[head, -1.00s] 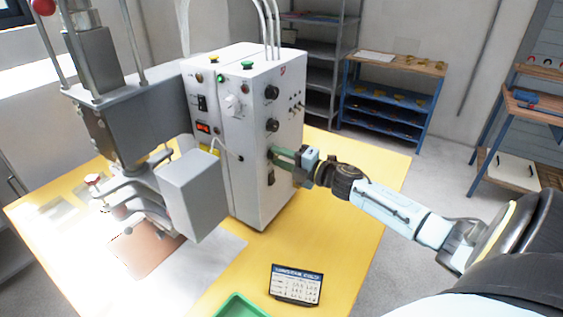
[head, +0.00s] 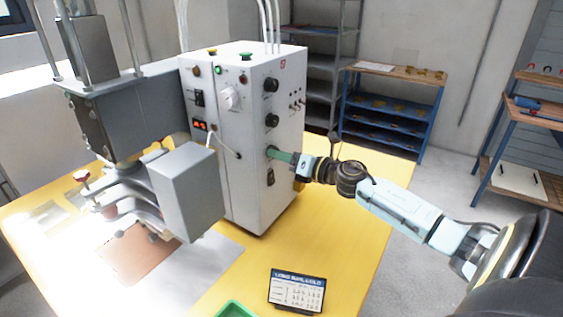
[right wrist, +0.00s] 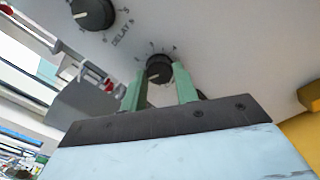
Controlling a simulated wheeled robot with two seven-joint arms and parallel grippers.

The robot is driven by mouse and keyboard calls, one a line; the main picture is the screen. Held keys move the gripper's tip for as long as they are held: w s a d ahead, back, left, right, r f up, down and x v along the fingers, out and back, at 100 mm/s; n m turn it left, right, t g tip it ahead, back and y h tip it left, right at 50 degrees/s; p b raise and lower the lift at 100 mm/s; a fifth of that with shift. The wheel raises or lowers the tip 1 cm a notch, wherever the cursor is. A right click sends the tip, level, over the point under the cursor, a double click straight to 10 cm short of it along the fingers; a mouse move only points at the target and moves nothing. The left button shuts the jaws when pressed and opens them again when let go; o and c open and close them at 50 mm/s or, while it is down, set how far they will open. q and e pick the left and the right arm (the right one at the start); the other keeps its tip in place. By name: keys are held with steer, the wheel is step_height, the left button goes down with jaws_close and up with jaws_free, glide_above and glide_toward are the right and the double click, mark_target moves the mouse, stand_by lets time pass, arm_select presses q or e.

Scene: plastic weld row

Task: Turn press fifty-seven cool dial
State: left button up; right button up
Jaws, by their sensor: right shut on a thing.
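The press's white control box (head: 250,185) stands on the yellow table with dark dials on its right face. My right gripper (head: 272,153) reaches this face from the right, its green fingers at the lowest dial. In the right wrist view the fingers are shut on a small dark dial (right wrist: 159,69) with a pale pointer line, one finger on each side. Scale numbers show around it, but its name is hidden. A larger dial (right wrist: 92,13) beside it is marked "DELAY". My left gripper is not in view.
The press head (head: 130,110) and a grey block (head: 188,190) stand left of the box. A small card (head: 297,290) and a green tray (head: 232,309) are at the table's front. A blue shelf (head: 390,110) stands behind.

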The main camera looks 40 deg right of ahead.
steer(key=shift+f+n+b, duration=0.1)
steer(key=shift+n+b, duration=0.5)
steer(key=shift+n, duration=0.5)
steer(key=o, duration=1)
steer(key=shift+c, duration=0.2)
steer(key=v, duration=1.3)
steer(key=shift+s, duration=0.2)
steer(key=shift+s, duration=0.1)
